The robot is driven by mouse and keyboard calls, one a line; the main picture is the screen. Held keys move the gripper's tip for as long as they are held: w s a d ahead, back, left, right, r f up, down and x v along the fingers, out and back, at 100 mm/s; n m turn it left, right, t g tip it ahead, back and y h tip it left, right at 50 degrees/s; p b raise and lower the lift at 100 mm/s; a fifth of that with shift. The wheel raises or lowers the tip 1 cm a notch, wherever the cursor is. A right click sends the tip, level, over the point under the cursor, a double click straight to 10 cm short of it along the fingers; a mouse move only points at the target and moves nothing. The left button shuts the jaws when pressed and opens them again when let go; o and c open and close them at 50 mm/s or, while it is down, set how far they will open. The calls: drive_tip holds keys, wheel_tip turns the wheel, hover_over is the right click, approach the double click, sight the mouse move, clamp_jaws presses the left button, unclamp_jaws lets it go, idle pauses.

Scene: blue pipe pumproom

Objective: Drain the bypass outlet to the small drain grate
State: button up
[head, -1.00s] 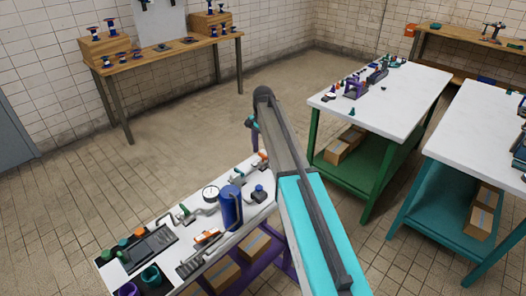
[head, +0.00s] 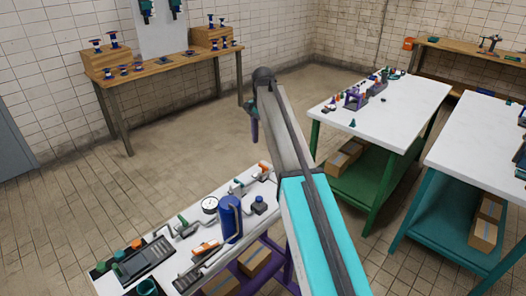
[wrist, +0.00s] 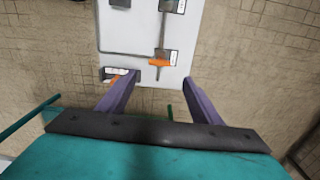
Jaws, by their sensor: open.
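The white bench (head: 215,262) at the lower middle of the head view carries pipework, a blue cylinder (head: 229,219), a round gauge (head: 210,205) and orange- and green-handled valves. A dark slotted grate (head: 145,258) lies at its left end; a smaller dark slotted piece (head: 187,281) lies nearer. I cannot tell which fitting is the bypass outlet. My gripper (head: 254,130) hangs beyond the bench's far right end, above it. In the wrist view my gripper (wrist: 160,79) is open and empty; an orange handle (wrist: 159,63) on a white surface appears between and beyond the fingers.
A green-framed table (head: 400,108) with small parts stands to the right, and a teal-framed table (head: 480,150) stands nearer. A wooden table (head: 170,72) with spools is against the back wall. Open tiled floor (head: 150,175) lies between them.

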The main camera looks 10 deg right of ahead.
drive_tip(key=shift+r, duration=1.8)
drive_tip(key=shift+r, duration=0.15)
